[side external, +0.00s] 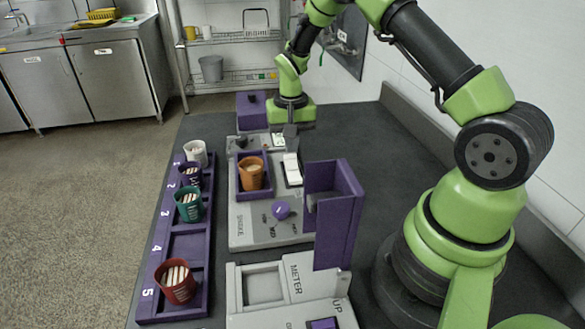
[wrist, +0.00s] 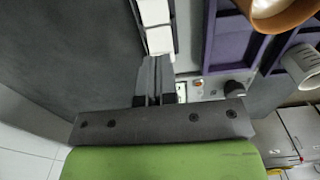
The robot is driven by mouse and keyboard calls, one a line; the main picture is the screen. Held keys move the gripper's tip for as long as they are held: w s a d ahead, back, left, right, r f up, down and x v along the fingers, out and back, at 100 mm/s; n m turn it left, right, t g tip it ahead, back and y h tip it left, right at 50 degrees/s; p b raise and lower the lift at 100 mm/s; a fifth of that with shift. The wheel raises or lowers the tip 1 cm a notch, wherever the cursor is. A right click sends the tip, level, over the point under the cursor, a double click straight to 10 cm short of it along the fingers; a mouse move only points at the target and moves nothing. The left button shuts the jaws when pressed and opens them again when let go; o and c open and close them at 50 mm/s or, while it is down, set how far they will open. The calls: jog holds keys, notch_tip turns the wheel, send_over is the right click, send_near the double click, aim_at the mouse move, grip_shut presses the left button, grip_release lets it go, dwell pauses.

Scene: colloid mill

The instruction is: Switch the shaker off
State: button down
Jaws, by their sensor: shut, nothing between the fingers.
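The shaker (side external: 245,225) is a grey unit with a "SHAKE" label on the dark worktop. An orange cup (side external: 252,175) stands in its purple holder; part of the cup shows at the top of the wrist view (wrist: 282,12). A white switch-like piece (side external: 292,169) lies right of the holder and appears as white blocks in the wrist view (wrist: 159,40). A purple knob (side external: 281,210) sits on the near part. My gripper (side external: 290,136) is shut and empty at the far end of the shaker. Its fingertips (wrist: 154,60) look close to the white piece; contact cannot be told.
A purple rack (side external: 178,245) with numbered places and several cups stands at left. A purple upright guard (side external: 338,210) rises right of the shaker's near end. A grey meter unit (side external: 290,285) lies nearer. The worktop (side external: 350,130) behind the guard is clear.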

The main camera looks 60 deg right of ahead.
aim_at(291, 164)
jog(key=shift+f, duration=2)
dwell(0.7)
jog(key=shift+r, duration=3.5)
